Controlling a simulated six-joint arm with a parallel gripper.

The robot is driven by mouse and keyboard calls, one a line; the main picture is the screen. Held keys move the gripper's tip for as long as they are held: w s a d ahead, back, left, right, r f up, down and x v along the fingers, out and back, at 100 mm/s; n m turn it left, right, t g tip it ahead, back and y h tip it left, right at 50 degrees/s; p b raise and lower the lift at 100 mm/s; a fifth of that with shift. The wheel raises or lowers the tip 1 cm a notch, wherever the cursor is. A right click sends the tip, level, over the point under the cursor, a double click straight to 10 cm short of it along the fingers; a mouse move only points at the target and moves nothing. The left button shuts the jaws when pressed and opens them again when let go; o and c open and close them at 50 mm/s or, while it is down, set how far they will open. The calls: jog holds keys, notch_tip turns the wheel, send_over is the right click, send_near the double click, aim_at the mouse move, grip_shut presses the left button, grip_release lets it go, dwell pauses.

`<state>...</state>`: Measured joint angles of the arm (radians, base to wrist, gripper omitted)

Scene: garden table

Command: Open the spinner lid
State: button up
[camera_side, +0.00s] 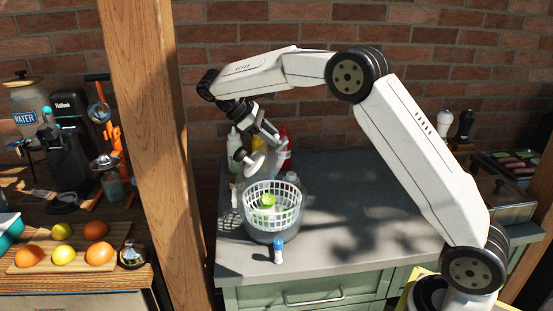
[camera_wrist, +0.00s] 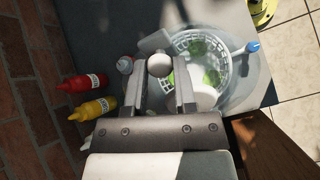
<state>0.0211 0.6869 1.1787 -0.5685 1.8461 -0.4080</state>
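The salad spinner's grey bowl (camera_side: 272,235) stands on the grey counter with a white slatted basket (camera_side: 288,203) and green leaves inside. Its top is uncovered in the side view. My gripper (camera_side: 249,150) is above the back left of the bowl and seems shut on the white knob of the spinner lid (camera_side: 256,165). The pale, partly see-through lid hangs tilted above the basket. In the wrist view, the knob (camera_wrist: 158,65) sits between my fingertips (camera_wrist: 162,66), and the basket (camera_wrist: 218,50) shows beyond. Exact finger contact is hard to see.
A small blue-capped bottle (camera_side: 278,252) stands close in front of the bowl. Red (camera_wrist: 82,83) and yellow (camera_wrist: 92,109) sauce bottles stand behind it by the brick wall. A wooden post (camera_side: 155,140) rises at the left. The counter right of the bowl is clear.

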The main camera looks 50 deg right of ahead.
jog(key=o, duration=0.4)
jog(key=shift+o, duration=0.2)
jog(key=shift+r, duration=0.5)
jog(key=r, duration=0.2)
jog(key=shift+s+r, duration=0.2)
jog(key=shift+r, duration=0.1)
jog(key=s+a+r, duration=0.2)
jog(key=s+r, duration=0.7)
jog(key=s, duration=0.4)
jog(key=shift+s+a+r, duration=0.2)
